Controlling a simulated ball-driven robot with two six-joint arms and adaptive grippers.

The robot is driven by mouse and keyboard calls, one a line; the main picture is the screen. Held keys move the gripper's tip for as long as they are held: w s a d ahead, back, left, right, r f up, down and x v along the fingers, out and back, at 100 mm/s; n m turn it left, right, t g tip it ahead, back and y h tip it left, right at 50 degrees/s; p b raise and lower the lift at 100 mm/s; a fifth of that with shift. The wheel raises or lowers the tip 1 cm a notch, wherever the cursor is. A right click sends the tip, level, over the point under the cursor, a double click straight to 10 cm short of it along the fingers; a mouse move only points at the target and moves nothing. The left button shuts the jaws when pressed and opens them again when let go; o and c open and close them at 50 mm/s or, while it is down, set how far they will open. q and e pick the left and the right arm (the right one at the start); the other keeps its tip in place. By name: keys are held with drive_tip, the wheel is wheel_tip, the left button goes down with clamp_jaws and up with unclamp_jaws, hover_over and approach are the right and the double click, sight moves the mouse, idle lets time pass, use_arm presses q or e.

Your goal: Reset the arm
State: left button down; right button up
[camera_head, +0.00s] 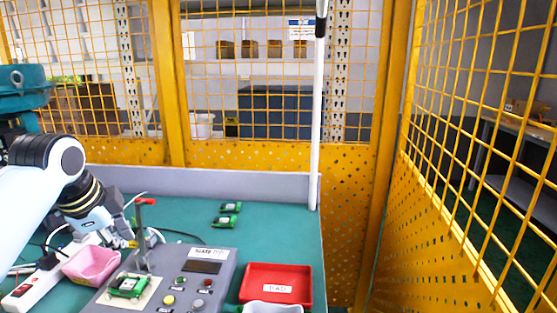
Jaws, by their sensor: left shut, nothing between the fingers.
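My left arm comes in from the left, and its gripper (128,242) is shut and empty, just left of the upright post of a grey test device (206,263). The post (142,235) carries a red-tipped handle (146,201) at its top. I cannot tell whether the fingers touch the post. A green circuit board (128,286) lies on the light pad at the device's left. The device has a small dark display (202,267) and several coloured buttons. My right gripper is not in view.
Yellow mesh fencing surrounds the table.

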use_arm(q)
drive_tip(key=s+d+f+n+g, duration=0.1)
drive_tip(key=s+d+f+n, duration=0.35)
drive_tip(key=s, duration=1.15)
drive_tip(key=s+f+n+g, duration=0.1)
drive_tip(key=s+n, duration=0.7)
drive_tip(key=s, duration=0.8)
drive_tip(key=s+a+f+g+b, duration=0.2)
drive_tip(key=f+b, duration=0.6)
drive_tip(key=f, duration=2.7)
drive_tip(key=s+a+f+b, duration=0.2)
drive_tip(key=s+f+b, duration=0.2)
drive_tip(key=s+f, duration=1.3)
wheel_tip(320, 180, down, 2)
drive_tip(key=shift+s+f+y+b, duration=0.2)
drive_tip(key=shift+s+y+b, duration=0.1)
drive_tip(key=shift+s+b, duration=0.1)
